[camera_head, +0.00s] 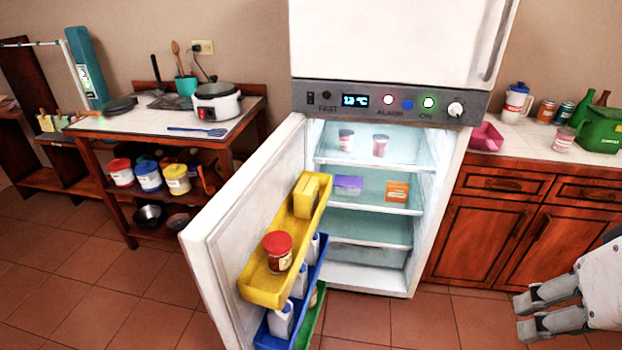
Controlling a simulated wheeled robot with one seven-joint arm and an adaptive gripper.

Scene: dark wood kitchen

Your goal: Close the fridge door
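The white fridge (390,45) stands in the middle of the view, with a control strip across its front. Its lower door (230,215) is swung wide open to the left, hinged on the left side. The door's inner side carries a yellow bin (262,285) with a red-lidded jar, a blue bin and a green bin. The lit shelves inside hold a few small items. My gripper (520,316) is at the lower right, apart from the door and in front of the right cabinets. Its fingers are spread, with nothing seen between them.
A wooden table (128,124) with a rice cooker (216,102) and a lower shelf of jars stands left of the door. A counter with cabinets (510,225) adjoins the fridge on the right. The tiled floor (385,325) in front looks clear.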

